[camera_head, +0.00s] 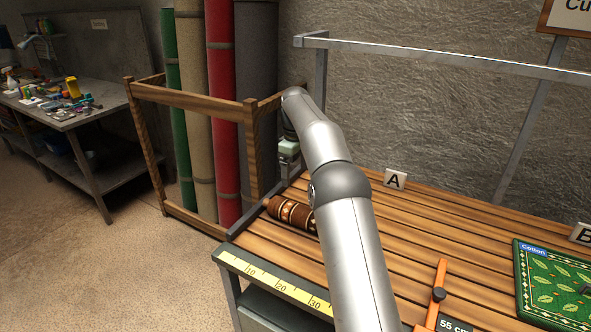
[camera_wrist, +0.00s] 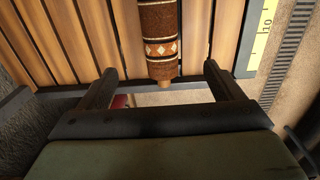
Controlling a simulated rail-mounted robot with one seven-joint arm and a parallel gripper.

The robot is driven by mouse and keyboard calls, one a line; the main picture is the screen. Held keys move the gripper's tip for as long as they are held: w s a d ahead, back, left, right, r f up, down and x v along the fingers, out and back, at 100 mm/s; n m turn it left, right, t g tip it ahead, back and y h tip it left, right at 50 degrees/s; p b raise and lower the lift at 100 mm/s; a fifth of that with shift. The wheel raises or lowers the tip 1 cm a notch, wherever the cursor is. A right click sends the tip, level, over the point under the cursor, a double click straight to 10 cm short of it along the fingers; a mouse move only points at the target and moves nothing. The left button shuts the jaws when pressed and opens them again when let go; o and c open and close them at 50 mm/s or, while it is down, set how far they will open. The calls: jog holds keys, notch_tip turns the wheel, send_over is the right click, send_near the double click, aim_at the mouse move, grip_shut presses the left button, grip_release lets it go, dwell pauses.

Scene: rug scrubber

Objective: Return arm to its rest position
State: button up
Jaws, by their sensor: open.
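My gripper (camera_wrist: 160,85) is open and empty. In the wrist view its two dark fingers stand apart. A rolled brown patterned rug (camera_wrist: 160,30) shows beyond and between the fingers, with a wooden end. In the head view the roll (camera_head: 291,213) lies on the slatted wooden table (camera_head: 440,235) near its left end. My arm reaches up and away over the table, and my gripper (camera_head: 287,165) is partly hidden, above and behind the roll. The roll's right end is hidden behind my arm.
A wooden rack (camera_head: 190,102) with several tall rolls (camera_head: 222,100) stands left of the table. A green rug (camera_head: 555,285) lies at the right, near an orange marker (camera_head: 437,295). Sign A (camera_head: 395,179) stands at the back. A workbench (camera_head: 75,112) is far left.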

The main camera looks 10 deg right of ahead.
jog(key=s+a+r+m, duration=0.2)
jog(key=s+r, duration=0.1)
jog(key=s, duration=0.5)
jog(key=s+a+r+m, duration=0.1)
jog(key=s+r+m, duration=0.15)
jog(key=s, duration=0.65)
jog(key=s+a+f+m, duration=0.15)
jog(key=s+f, duration=0.25)
jog(key=s, duration=1.1)
jog(key=s+f+m, duration=0.3)
jog(key=s+f, duration=0.2)
jog(key=s, duration=0.9)
notch_tip(320, 180, down, 30)
jog(key=b, duration=2.8)
jog(key=shift+s+d+f+g, duration=0.2)
jog(key=shift+s+g, duration=0.1)
jog(key=shift+s, duration=0.05)
